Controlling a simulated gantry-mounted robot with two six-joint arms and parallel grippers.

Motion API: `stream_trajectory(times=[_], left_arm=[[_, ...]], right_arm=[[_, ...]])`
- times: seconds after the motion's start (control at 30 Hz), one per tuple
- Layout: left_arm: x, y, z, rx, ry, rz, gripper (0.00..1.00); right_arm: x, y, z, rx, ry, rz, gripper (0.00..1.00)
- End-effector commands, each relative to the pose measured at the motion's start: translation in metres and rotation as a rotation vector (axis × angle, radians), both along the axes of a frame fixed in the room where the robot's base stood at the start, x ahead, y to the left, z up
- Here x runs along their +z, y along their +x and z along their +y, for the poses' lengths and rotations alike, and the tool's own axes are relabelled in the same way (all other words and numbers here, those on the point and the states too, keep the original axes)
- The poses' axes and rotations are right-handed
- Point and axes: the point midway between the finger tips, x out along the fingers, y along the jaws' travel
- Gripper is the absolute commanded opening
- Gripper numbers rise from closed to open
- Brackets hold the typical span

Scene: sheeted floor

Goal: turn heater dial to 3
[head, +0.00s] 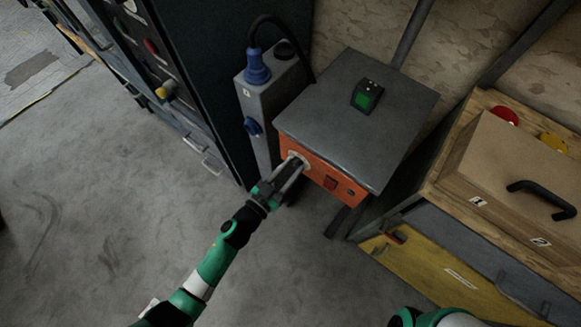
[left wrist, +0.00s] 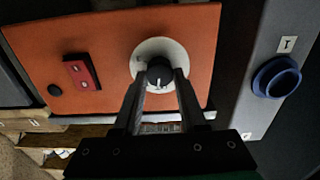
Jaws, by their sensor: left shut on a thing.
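The heater is a box with a grey top (head: 350,120) and an orange front panel (head: 318,172). Its dial, a dark knob (left wrist: 159,72) on a round white scale plate (left wrist: 142,52), sits on the orange panel in the left wrist view. My left gripper (head: 296,163) reaches the panel and is shut on the dial, with one finger on each side of the knob (left wrist: 160,80). The scale's numbers are too small or covered to read. A red switch (head: 330,183) is on the same panel. My right arm shows only at the bottom edge; its gripper is out of view.
A small black device with a green screen (head: 367,96) stands on the heater top. A grey post with blue sockets (head: 262,110) stands close at the left, beside a dark cabinet (head: 200,60). A wooden crate unit (head: 500,180) is at the right. The floor in front is clear.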

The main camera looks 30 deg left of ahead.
Motion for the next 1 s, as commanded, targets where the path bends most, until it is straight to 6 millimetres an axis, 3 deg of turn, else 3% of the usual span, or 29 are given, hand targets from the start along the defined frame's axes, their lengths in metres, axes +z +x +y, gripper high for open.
stream_trajectory(times=[1.0], left_arm=[[-0.0017, -0.0005, -0.003, 0.0, 0.933, -0.198, 0.0]], right_arm=[[-0.0053, 0.0, 0.0, 0.0, 0.0, 0.0, 0.47]])
